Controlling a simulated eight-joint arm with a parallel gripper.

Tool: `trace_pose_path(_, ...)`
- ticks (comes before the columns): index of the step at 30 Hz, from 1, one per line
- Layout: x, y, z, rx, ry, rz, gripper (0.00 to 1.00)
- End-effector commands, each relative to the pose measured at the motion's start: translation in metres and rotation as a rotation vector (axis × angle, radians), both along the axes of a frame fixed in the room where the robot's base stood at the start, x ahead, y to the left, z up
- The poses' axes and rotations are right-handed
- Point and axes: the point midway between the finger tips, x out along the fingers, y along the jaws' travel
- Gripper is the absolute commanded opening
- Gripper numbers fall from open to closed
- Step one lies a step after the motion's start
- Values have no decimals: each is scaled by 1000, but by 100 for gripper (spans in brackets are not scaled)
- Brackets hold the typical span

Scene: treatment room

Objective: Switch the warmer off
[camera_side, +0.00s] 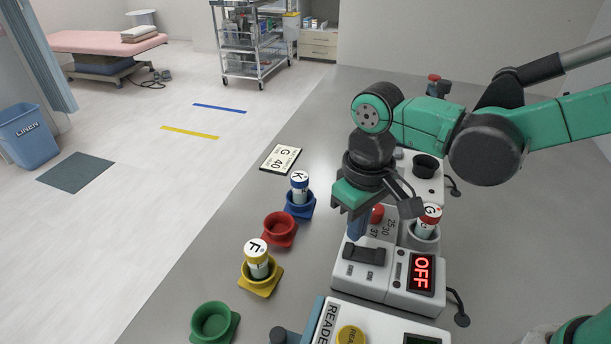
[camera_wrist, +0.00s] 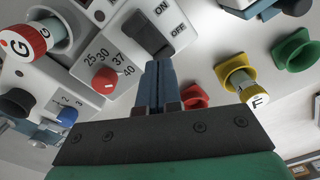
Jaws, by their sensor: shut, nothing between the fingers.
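The warmer (camera_side: 345,277) is a white box on the grey bench. Its display (camera_side: 421,273) reads OFF in red. A black rocker switch (camera_side: 364,253) is on its front; in the wrist view the rocker (camera_wrist: 149,36) lies beside the ON and OFF labels. Which end is pressed is unclear. A red dial (camera_wrist: 104,80) has marks 25, 30, 37 and 40 around it. A vial with a red-rimmed cap marked G (camera_side: 429,216) stands in the warmer's well. My gripper (camera_side: 355,226) is shut and empty, pointing down just above the rocker; its blue fingertips (camera_wrist: 158,68) show in the wrist view.
Left of the warmer are a blue holder (camera_side: 300,211) with vial K, an empty red holder (camera_side: 280,230), a yellow holder (camera_side: 262,286) with vial F and an empty green holder (camera_side: 214,325). A reader (camera_side: 378,322) stands in front. Another white device (camera_side: 430,185) is behind.

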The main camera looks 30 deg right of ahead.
Motion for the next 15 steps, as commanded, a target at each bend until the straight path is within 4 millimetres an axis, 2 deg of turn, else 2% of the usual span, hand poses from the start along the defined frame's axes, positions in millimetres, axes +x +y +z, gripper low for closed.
trace_pose_path(9,0,0,28,0,0,0,0)
trace_pose_path(15,0,0,40,0,0,0,0)
